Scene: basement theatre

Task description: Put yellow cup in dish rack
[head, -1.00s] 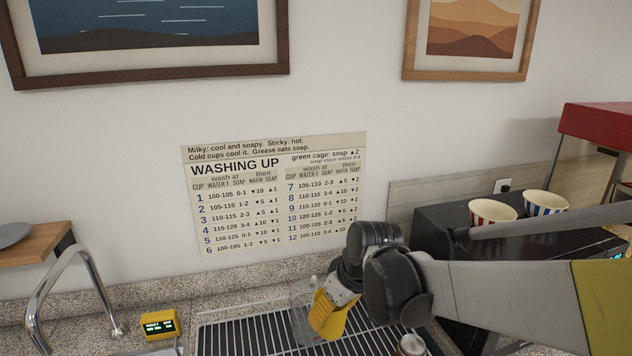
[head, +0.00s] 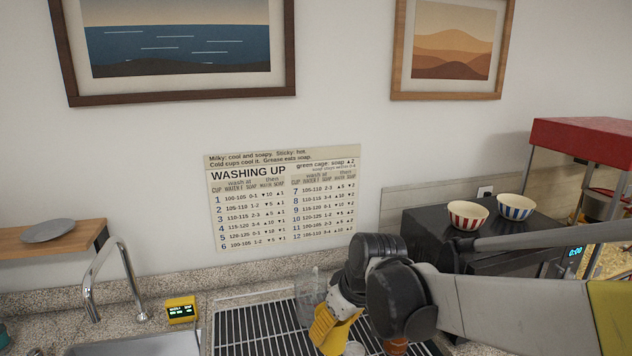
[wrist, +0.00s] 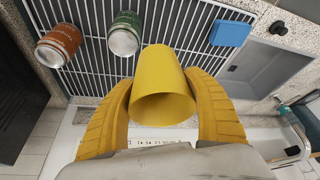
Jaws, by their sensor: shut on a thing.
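My gripper (wrist: 162,112) is shut on the yellow cup (wrist: 163,75), with one yellow finger on each side of it. In the wrist view the cup is tilted, its open mouth toward the camera. The dish rack (wrist: 88,10), a dark tray with pale wires, lies beyond and below the cup. In the head view my gripper (head: 336,328) is over the rack (head: 250,322); I cannot tell the cup from the yellow fingers there. The gap between cup and rack cannot be judged.
An orange can (wrist: 58,45), a green can (wrist: 123,33) and a blue sponge (wrist: 230,32) are on the rack. A clear glass (head: 311,287) stands behind my gripper. The sink (wrist: 268,72) and tap (head: 110,270) are beside the rack.

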